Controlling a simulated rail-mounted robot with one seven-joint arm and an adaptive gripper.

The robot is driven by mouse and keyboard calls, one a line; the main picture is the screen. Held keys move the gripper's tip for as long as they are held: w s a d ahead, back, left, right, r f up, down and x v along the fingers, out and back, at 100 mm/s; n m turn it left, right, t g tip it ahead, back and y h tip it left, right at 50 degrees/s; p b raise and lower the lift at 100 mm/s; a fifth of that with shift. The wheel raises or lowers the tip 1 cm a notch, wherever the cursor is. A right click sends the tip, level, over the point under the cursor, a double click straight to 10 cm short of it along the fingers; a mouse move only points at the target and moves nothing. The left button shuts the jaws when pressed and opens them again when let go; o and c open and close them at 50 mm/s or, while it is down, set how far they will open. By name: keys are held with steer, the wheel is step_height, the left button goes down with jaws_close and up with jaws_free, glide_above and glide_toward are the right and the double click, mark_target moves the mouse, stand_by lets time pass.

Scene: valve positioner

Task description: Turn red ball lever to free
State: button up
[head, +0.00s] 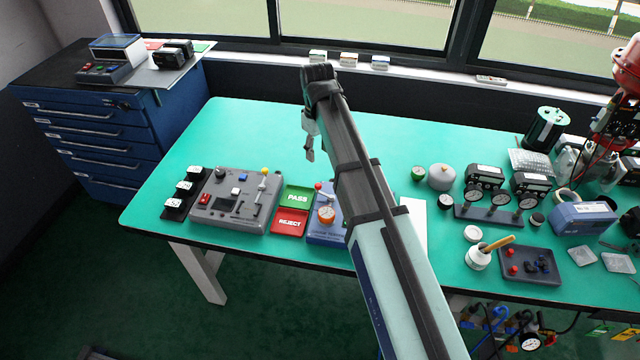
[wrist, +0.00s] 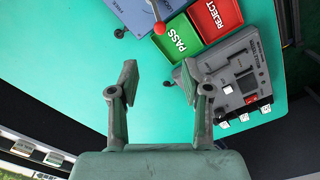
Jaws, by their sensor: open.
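The red ball lever (head: 318,186) stands on the blue device (head: 325,232), at the middle of the table's front part. In the wrist view the red ball (wrist: 160,28) is near the top edge, with its thin stem running up out of the picture. The blue device (wrist: 132,12) is partly cut off there, and my arm hides its right part in the head view. My gripper (head: 309,148) is above the table, behind and above the lever. Its fingers (wrist: 158,82) are open, empty and apart from the red ball.
Green PASS and red REJECT trays (head: 292,208) lie left of the blue device. Gauges (head: 500,199) and a jar with a brush (head: 478,257) are to the right. The table's back left is clear.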

mark_target(318, 185)
step_height(318, 185, down, 15)
steer(key=p, duration=0.3)
steer(key=shift+r, duration=0.15)
jaws_close()
